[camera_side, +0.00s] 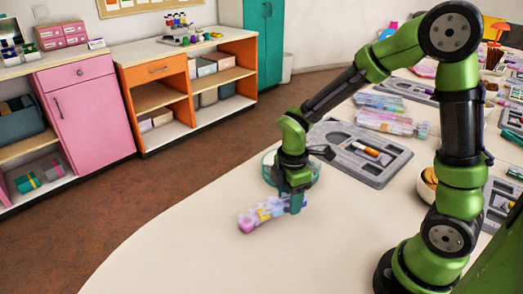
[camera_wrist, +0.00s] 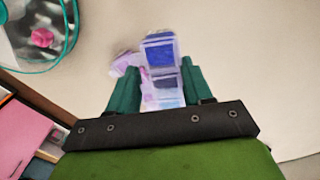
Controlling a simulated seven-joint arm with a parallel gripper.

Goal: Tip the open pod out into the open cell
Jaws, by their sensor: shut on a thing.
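My gripper (camera_side: 293,203) is shut on a pale, see-through strip of pods (camera_side: 262,213) in pink, violet and yellow, low over the table's front part. In the wrist view, the strip (camera_wrist: 161,55) sits between the teal fingers of my gripper (camera_wrist: 158,80), with a blue compartment facing the camera. Which pod is open, and whether the strip touches the table, I cannot tell. A grey board (camera_side: 395,172) with recesses lies behind my gripper, with a white-and-orange piece (camera_side: 366,149) in it. I cannot make out which cell is open.
A round clear dish with a teal rim (camera_side: 267,172) stands just behind my gripper; it holds a pink piece (camera_wrist: 42,38) in the wrist view. More strips (camera_side: 390,122) and a bowl (camera_side: 427,185) lie farther back and right. The table's front left is bare.

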